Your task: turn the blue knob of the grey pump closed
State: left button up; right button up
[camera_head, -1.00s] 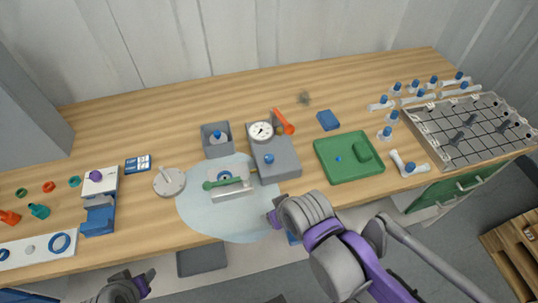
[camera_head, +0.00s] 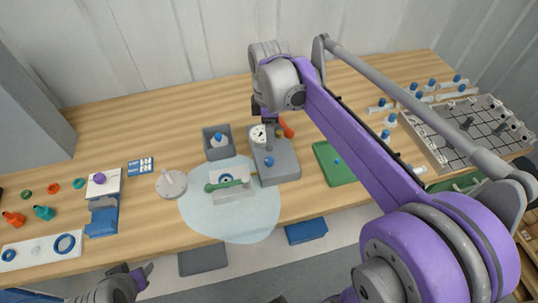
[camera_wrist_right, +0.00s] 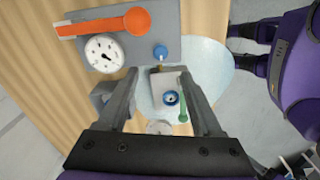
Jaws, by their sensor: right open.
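The grey pump (camera_head: 283,172) stands on the table right of centre, with a white dial gauge (camera_head: 258,134), an orange lever (camera_head: 286,128) and a blue knob (camera_head: 269,161) on its top. In the right wrist view the blue knob (camera_wrist_right: 160,52) lies just beyond the fingertips. My right gripper (camera_head: 268,130) is above the back of the pump, by the gauge; its fingers (camera_wrist_right: 158,76) are apart with nothing between them, and do not touch the knob. My arm hides part of the table to the right. My left gripper (camera_head: 134,277) is low at the front left, fingers apart and empty.
A green tray (camera_head: 328,163) is to the right, partly hidden. The back table is mostly clear.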

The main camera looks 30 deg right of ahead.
aim_at(269, 159)
notch_tip(269, 159, down, 10)
jog(key=shift+f+b, duration=0.2)
jog(key=shift+b, duration=0.1)
jog(key=shift+c, duration=0.4)
grip_shut()
